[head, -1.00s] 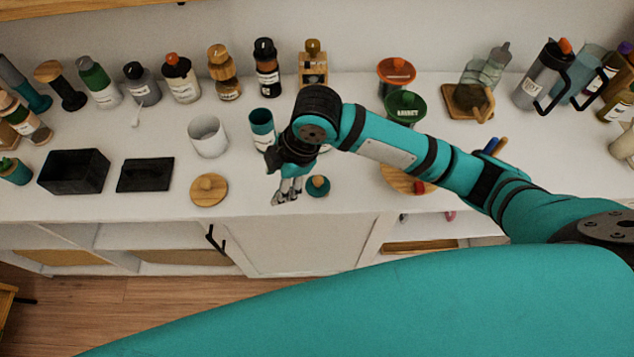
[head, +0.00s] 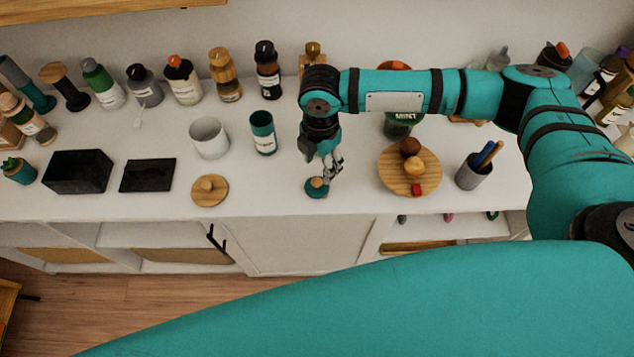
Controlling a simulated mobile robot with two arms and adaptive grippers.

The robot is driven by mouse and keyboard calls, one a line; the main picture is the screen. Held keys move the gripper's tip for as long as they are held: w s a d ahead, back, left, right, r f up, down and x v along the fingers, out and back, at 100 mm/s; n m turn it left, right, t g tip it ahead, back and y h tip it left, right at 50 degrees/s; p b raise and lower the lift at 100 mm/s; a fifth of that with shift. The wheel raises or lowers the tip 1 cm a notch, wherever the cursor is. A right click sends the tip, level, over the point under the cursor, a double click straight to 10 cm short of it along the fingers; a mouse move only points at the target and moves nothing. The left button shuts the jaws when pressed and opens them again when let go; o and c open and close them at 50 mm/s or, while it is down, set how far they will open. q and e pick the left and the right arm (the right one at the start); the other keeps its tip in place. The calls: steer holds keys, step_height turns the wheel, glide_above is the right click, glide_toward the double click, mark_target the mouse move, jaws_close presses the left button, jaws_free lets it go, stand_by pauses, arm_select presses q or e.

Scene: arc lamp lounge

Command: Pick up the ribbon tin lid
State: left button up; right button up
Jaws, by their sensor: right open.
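The ribbon tin lid, by its colour, is the small round teal lid (head: 315,194) with a wooden knob, lying on the white counter near its front edge. A matching teal tin (head: 263,137) with a white label stands open to its left and behind. My right gripper (head: 326,178) points down just above the lid, its open fingers close by the knob. I cannot tell whether they touch it. The lid rests on the counter. My left gripper is out of view.
A wooden lid (head: 209,190) and a white canister (head: 208,139) are to the left. A round wooden board (head: 431,177) with fruit and a grey pen cup (head: 470,175) are to the right. Bottles line the back. The counter around the lid is clear.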

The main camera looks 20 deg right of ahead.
mark_target(317, 181)
step_height(317, 181, down, 3)
steer(key=shift+f, duration=0.1)
steer(key=shift+a+f+p, duration=0.15)
steer(key=shift+f+p, duration=0.3)
steer(key=shift+f, duration=0.1)
step_height(317, 181, down, 4)
steer(key=shift+w+a+f+p, duration=0.15)
steer(key=shift+p, duration=0.3)
steer(key=shift+c, duration=0.4)
jaws_close()
